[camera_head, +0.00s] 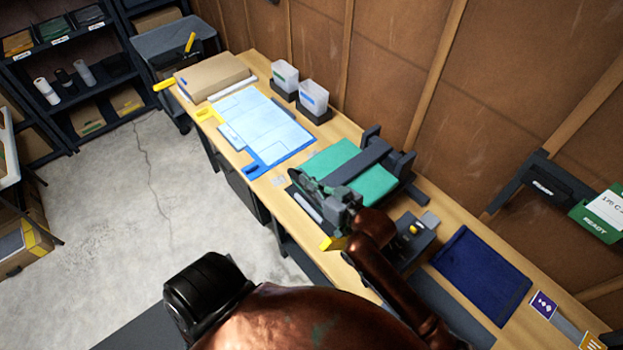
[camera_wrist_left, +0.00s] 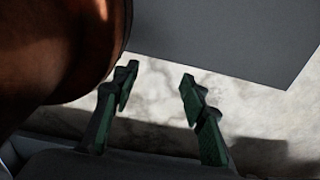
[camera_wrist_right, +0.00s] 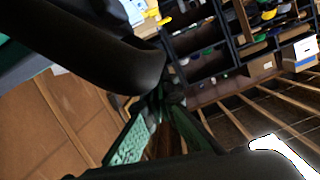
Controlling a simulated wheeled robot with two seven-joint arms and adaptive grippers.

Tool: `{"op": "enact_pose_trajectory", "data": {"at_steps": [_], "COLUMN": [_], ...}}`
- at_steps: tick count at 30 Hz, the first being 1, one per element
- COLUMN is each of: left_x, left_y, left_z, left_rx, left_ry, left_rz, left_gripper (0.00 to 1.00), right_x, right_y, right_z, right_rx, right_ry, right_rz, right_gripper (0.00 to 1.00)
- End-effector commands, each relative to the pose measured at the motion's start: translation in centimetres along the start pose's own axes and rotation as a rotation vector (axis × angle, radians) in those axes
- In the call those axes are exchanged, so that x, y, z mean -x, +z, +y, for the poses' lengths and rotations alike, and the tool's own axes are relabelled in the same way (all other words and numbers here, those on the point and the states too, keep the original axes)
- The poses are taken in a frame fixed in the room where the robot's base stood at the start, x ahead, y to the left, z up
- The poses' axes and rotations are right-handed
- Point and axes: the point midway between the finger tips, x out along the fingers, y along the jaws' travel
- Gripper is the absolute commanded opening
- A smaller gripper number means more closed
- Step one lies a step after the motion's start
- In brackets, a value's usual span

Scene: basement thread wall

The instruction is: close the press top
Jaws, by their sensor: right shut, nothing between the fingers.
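The press (camera_head: 378,186) stands on the wooden bench, with a green slab and a dark bar across it. I cannot tell from this angle how far its top is tilted. My right gripper (camera_head: 302,180) is at the near left side of the press, over its front edge. In the right wrist view its fingers (camera_wrist_right: 168,98) come together with nothing between them. A thick dark curved bar (camera_wrist_right: 95,45) passes close beside them; whether they touch is unclear. My left gripper (camera_wrist_left: 158,82) is open and empty above the floor, seen only in the left wrist view.
Left of the press lie a light blue sheet (camera_head: 262,125), two white bins (camera_head: 313,96) and a cardboard-coloured stack (camera_head: 212,75). A small control box (camera_head: 408,240) and a dark blue mat (camera_head: 482,273) lie to its right. The brown wall stands close behind. Concrete floor is open at left.

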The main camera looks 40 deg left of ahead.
Motion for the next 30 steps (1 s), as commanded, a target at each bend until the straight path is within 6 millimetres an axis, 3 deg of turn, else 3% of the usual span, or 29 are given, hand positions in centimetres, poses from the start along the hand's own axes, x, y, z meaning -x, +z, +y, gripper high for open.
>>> {"op": "enact_pose_trajectory", "data": {"at_steps": [1, 8, 11, 17, 24, 30], "left_x": [-0.1, 0.3, 1.2, 4.0, 2.6, 2.4], "left_y": [0.0, -0.7, -1.3, -2.1, -1.8, -1.6], "left_z": [0.0, -0.1, -0.1, -0.3, -0.2, -0.2], "left_rx": [0.0, -0.001, -0.002, -0.002, -0.002, -0.002], "left_ry": [0.0, -0.001, -0.001, -0.002, -0.002, -0.001], "left_rz": [0.0, 0.008, 0.016, 0.025, 0.022, 0.02], "left_gripper": [0.4, 0.4, 0.4, 0.4, 0.4, 0.4], "right_x": [-0.2, 0.0, 0.3, 1.6, 7.2, 10.2], "right_y": [1.5, 1.1, -0.1, -4.4, -3.6, -3.9], "right_z": [0.1, 0.1, 0.2, 0.3, 0.4, 0.4], "right_rx": [-0.009, -0.012, -0.011, -0.004, -0.004, -0.004], "right_ry": [0.001, 0.002, 0.004, 0.009, 0.008, 0.007], "right_rz": [-0.028, -0.028, -0.025, -0.005, -0.002, 0.001], "right_gripper": [0.0, 0.0, 0.0, 0.0, 0.0, 0.0]}}
